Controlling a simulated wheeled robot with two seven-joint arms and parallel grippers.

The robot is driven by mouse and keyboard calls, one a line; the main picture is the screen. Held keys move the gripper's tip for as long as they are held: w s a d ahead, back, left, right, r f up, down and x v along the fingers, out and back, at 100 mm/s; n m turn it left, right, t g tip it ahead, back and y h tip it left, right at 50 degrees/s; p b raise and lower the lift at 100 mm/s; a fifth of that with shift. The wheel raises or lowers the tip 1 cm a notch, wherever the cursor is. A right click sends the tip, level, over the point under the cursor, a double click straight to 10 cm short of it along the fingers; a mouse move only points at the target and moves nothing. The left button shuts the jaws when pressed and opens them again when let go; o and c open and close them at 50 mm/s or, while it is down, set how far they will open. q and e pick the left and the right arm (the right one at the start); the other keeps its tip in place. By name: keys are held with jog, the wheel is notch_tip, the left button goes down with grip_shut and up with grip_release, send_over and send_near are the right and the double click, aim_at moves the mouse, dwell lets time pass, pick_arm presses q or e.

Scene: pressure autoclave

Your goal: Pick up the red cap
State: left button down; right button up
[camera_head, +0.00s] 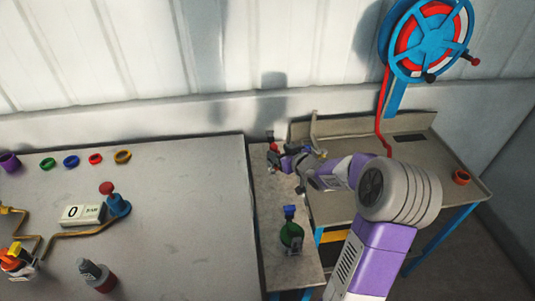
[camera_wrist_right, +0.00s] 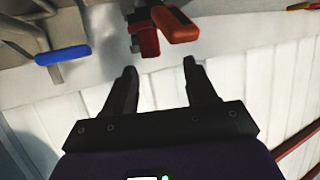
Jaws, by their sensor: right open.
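A small red ring-like cap (camera_head: 95,158) lies on the left table in a row with other coloured caps. My right gripper (camera_head: 276,155) is open over the far end of the narrow middle bench, well to the right of that cap. In the right wrist view the two fingers of my right gripper (camera_wrist_right: 162,80) are apart with nothing between them. Beyond the fingertips are a dark red part (camera_wrist_right: 148,40) and an orange-red handle (camera_wrist_right: 174,25); I cannot tell what they belong to. My left gripper is not in view.
The left table (camera_head: 180,220) also holds a pressure display (camera_head: 82,214), a blue valve with red knob (camera_head: 118,204) and a grey-and-red bottle (camera_head: 97,275). A green bottle (camera_head: 291,237) stands on the middle bench. An orange cap (camera_head: 461,177) lies on the right table.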

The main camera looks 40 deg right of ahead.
aim_at(275, 147)
jog(key=shift+d+f, duration=0.35)
jog(key=b+x, duration=0.1)
jog(key=x, duration=0.2)
jog(key=b+x, duration=0.1)
jog(key=x, duration=0.3)
jog(key=shift+d+r, duration=0.1)
jog(key=shift+d, duration=0.1)
grip_shut()
jog(key=shift+r, duration=0.1)
